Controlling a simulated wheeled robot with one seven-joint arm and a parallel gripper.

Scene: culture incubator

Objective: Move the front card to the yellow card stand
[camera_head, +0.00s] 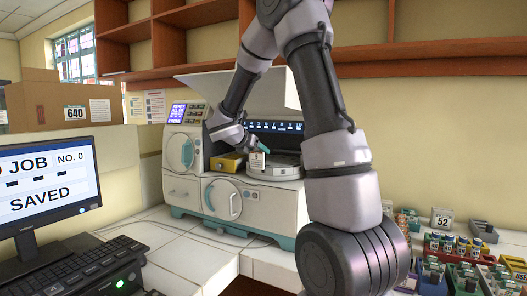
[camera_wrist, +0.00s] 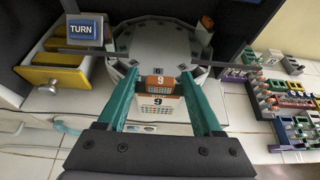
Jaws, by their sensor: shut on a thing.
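My gripper (camera_wrist: 160,76) has teal fingers and is shut on a white and orange card (camera_wrist: 157,104) marked 9. The 9 shows twice, on an upper orange face and on a lower face. In the head view my gripper (camera_head: 256,150) is at the incubator's open front, with a small white card (camera_head: 257,162) below it. The round grey carousel (camera_head: 275,172) is just behind and below; it also shows in the wrist view (camera_wrist: 200,45).
A blue TURN sign (camera_wrist: 83,30) stands by the yellow stand. The white incubator (camera_head: 190,190) has its lid raised. Racks of small coloured items (camera_head: 455,250) crowd the bench at right. A monitor (camera_head: 48,185) and keyboard (camera_head: 75,272) are at left. White bench tiles (camera_head: 185,245) in front are bare.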

